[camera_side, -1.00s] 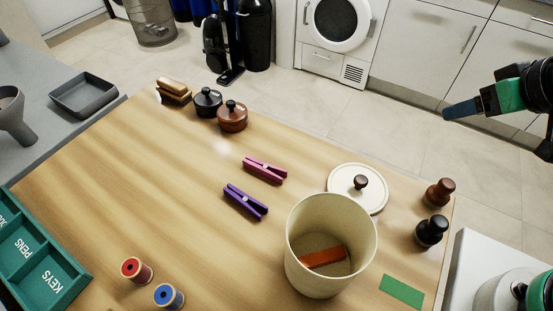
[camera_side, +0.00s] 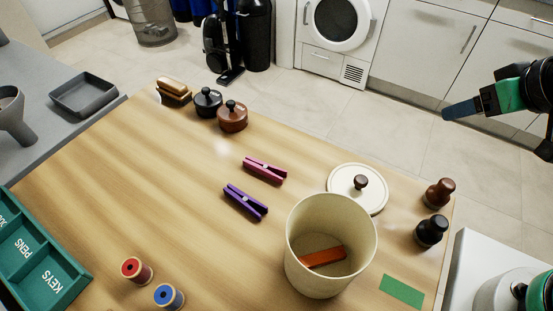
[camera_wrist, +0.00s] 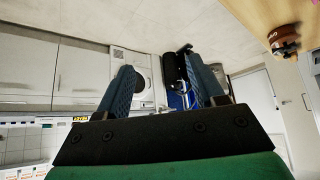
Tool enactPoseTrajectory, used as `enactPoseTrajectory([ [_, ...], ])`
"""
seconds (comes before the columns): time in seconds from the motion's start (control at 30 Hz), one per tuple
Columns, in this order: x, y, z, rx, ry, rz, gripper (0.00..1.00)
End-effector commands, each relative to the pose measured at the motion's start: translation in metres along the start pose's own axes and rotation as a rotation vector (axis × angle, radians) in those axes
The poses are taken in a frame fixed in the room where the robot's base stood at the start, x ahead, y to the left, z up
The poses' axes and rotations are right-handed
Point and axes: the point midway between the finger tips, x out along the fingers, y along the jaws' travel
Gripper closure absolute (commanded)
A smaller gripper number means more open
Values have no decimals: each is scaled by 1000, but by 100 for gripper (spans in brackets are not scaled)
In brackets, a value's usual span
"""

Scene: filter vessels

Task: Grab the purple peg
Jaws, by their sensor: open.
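The purple peg (camera_side: 246,201) is a clothes-peg shape lying flat on the wooden table, left of the cream canister. A pink peg (camera_side: 265,170) lies just behind it, apart from it. My gripper (camera_side: 447,113) is at the upper right in the side view, raised and beyond the table's far right edge, well away from the purple peg. In the wrist view my gripper (camera_wrist: 170,90) shows two blue fingers spread apart with nothing between them. The purple peg is not in the wrist view.
An open cream canister (camera_side: 331,235) holds an orange-red item (camera_side: 323,257). Its lid (camera_side: 358,188) lies behind it. Brown (camera_side: 439,193) and black (camera_side: 431,231) knobbed pieces stand at right. Spools (camera_side: 136,270), small pots (camera_side: 232,117) and a green tray (camera_side: 40,255) sit farther left.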

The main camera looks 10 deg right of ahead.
Motion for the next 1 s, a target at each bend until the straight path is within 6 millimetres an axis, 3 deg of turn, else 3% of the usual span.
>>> enactPoseTrajectory([
  [0.17, 0, -9, -7, -21, -21, -19, 38],
  [0.27, 2, -28, -19, -67, -69, -55, 38],
  [0.43, 12, -83, -43, -186, -193, -131, 38],
  [0.6, 30, -150, -50, -319, -322, -186, 38],
  [0.8, 54, -235, -28, -485, -463, -217, 38],
  [1.0, 71, -294, 11, -614, -561, -217, 38],
])
